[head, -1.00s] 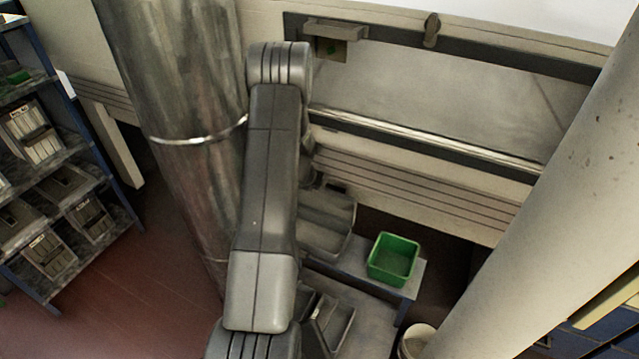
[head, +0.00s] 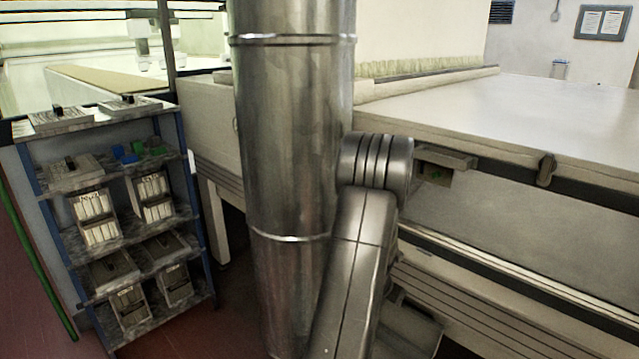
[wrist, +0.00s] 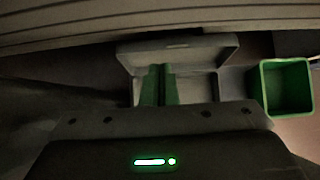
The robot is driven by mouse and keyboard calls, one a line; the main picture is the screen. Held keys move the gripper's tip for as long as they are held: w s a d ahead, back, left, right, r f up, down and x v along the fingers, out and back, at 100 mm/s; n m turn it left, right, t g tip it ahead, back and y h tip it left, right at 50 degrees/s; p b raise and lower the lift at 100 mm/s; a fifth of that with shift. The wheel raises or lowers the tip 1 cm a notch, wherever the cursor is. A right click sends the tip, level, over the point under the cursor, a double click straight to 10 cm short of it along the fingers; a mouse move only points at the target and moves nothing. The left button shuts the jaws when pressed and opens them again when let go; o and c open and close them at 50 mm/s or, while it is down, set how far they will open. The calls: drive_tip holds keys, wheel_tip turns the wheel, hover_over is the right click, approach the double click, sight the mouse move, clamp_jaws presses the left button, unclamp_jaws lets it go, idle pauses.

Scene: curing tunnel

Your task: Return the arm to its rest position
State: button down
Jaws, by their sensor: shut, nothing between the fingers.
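My arm (head: 354,270) rises at the bottom centre of the head view, with its elbow bent at the top in front of the tunnel's side. My gripper is out of the head view's sight, hidden below or behind the arm. In the wrist view my gripper (wrist: 160,72) shows two green fingers close together, shut and empty. Past the fingertips is a grey open tray or case (wrist: 205,52); I cannot tell the gap between them. A green bin (wrist: 287,90) stands to the right, apart from the fingers.
A shiny metal duct (head: 290,150) stands just left of my arm. The long pale tunnel housing (head: 520,215) runs behind the arm to the right. A blue-framed shelf rack (head: 130,240) with several grey cases is at left. Red floor shows between rack and duct.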

sight(404, 304)
drive_tip(key=x, duration=1)
drive_tip(key=shift+f, duration=0.1)
idle(0.3)
